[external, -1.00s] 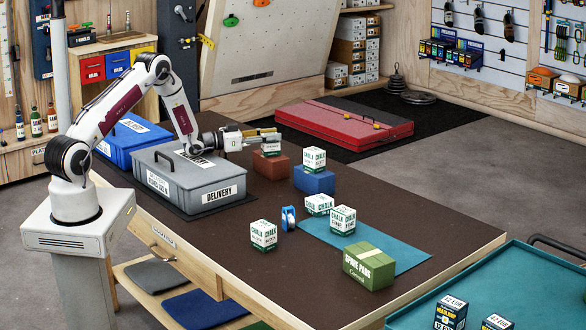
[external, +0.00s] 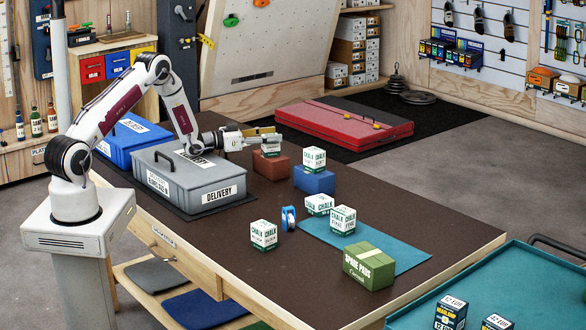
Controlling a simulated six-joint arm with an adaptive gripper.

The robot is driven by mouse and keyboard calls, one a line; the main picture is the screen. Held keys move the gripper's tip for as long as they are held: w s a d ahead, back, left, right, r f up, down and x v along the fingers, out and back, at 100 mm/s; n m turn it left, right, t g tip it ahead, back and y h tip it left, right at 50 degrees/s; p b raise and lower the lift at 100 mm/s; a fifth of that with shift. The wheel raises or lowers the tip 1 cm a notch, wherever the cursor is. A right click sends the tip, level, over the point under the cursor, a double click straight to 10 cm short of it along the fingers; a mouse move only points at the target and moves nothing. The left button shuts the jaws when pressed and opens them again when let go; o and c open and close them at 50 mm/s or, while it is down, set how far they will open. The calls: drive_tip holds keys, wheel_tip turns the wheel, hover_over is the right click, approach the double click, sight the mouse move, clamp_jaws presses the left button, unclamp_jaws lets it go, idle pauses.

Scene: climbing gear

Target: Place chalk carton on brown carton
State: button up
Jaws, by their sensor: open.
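The brown carton (external: 270,166) stands on the dark tabletop, right of the grey delivery box. A white and green chalk carton (external: 271,151) sits on top of it, its upper part partly hidden by my gripper. My gripper (external: 273,138) reaches in level from the left, open, with its fingers at the top of this chalk carton. Whether a finger still touches it cannot be told. Another chalk carton (external: 314,160) stands on the blue carton (external: 314,181). More chalk cartons stand on the table (external: 263,235) and at the teal mat (external: 343,219).
The grey delivery box (external: 190,183) lies under my forearm, with a blue box (external: 131,139) behind it. The right tabletop is clear.

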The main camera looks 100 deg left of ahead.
drive_tip(key=shift+s+d, duration=0.2)
drive_tip(key=shift+s, duration=0.35)
drive_tip(key=shift+v, duration=0.9)
wheel_tip(320, 180, up, 7)
drive_tip(key=shift+w, duration=0.1)
